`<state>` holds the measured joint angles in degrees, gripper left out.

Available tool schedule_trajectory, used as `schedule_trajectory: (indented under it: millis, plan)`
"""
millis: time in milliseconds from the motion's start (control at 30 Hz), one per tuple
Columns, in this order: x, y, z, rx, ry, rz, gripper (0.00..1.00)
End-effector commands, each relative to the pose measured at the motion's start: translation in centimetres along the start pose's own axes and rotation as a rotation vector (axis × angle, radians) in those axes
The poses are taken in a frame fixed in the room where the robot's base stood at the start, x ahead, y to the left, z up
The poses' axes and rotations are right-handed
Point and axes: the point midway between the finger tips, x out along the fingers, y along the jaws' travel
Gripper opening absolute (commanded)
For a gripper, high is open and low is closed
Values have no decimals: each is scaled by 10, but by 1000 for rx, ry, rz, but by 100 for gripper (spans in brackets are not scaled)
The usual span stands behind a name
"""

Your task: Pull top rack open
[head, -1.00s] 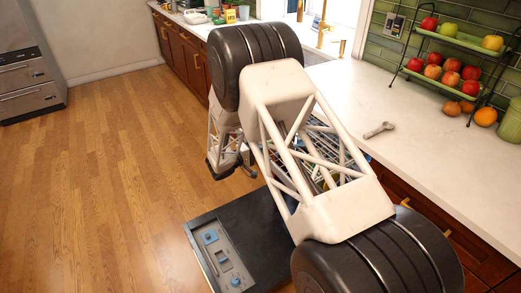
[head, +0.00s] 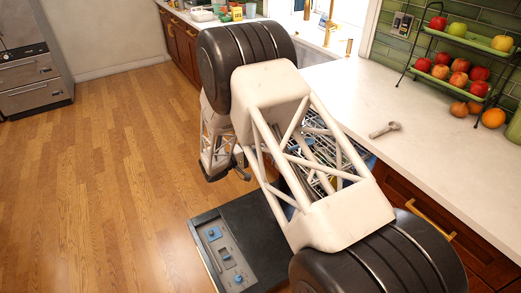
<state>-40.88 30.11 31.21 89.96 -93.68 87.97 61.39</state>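The dishwasher's door (head: 250,226) is folded down, a dark panel with a grey strip of blue-marked parts along its left edge. A metal wire rack (head: 320,149) shows through the open lattice of my arm, below the counter edge. My arm covers much of it, so how far it is out is hard to tell. My gripper (head: 242,172) is low at the end of my arm, left of the rack and above the far end of the door. It is small, dark and partly hidden by my arm; its fingers do not show clearly.
A white counter (head: 430,160) runs along the right, with a spoon-like utensil (head: 385,129) and a two-tier fruit stand (head: 465,60). Wooden drawers (head: 420,205) with a brass handle are below. The wood floor (head: 110,190) at left is clear.

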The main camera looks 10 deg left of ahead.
Motion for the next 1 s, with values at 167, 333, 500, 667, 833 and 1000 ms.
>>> schedule_trajectory:
  millis: [167,333,500,667,833,1000]
  plan:
    - [-20,0,0,0,0,0,36]
    - [-28,0,0,0,-1,1,36]
    - [-29,0,0,0,-1,0,36]
    - [-29,0,0,0,-1,0,36]
    - [-29,0,0,0,-1,0,36]
    - [-25,6,4,-2,-14,-8,36]
